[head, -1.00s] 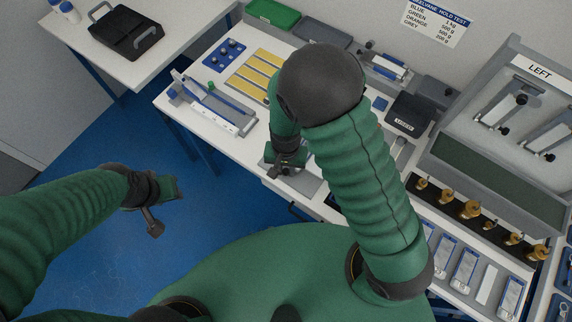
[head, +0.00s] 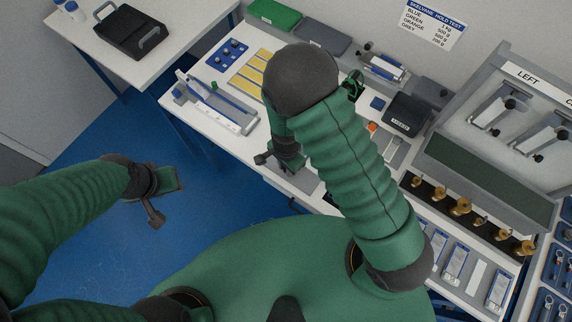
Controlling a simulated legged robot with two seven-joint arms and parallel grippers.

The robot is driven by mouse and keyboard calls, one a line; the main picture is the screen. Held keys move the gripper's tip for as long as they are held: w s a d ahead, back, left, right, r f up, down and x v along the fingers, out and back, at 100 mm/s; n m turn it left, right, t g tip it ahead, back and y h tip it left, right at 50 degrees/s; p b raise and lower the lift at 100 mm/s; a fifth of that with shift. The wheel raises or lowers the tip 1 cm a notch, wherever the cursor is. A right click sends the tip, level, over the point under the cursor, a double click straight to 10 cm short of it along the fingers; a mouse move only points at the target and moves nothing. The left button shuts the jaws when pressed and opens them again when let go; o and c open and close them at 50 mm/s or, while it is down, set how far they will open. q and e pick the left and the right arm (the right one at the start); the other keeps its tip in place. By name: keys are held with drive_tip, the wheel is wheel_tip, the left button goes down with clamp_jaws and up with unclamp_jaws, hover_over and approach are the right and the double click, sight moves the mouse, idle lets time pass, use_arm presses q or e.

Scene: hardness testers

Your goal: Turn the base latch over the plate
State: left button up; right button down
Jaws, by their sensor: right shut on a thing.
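My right gripper (head: 285,168) is low over a grey plate (head: 308,181) at the front edge of the white worktable (head: 222,138). It is shut on a small part there, taken to be the base latch; the gripper hides the latch, so its angle cannot be told. My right forearm and elbow cover the area behind the plate. My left gripper (head: 160,192) hangs over the blue floor, away from the table and holding nothing that I can see; its finger gap is not clear.
A blue-and-white instrument (head: 220,108) stands left of the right gripper. Yellow strips (head: 248,75) lie behind it. A black box (head: 407,112), an orange item (head: 371,127) and brass weights (head: 460,206) are to the right. A side table (head: 88,55) bears a black case (head: 130,40).

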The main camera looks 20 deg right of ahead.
drive_tip(key=shift+w+r, duration=0.1)
drive_tip(key=shift+w, duration=0.2)
drive_tip(key=c, duration=1.4)
unclamp_jaws()
drive_tip(key=shift+o, duration=0.7)
drive_tip(key=shift+s, duration=0.15)
wheel_tip(320, 180, up, 17)
drive_tip(key=p, duration=1.6)
drive_tip(key=shift+f, duration=0.2)
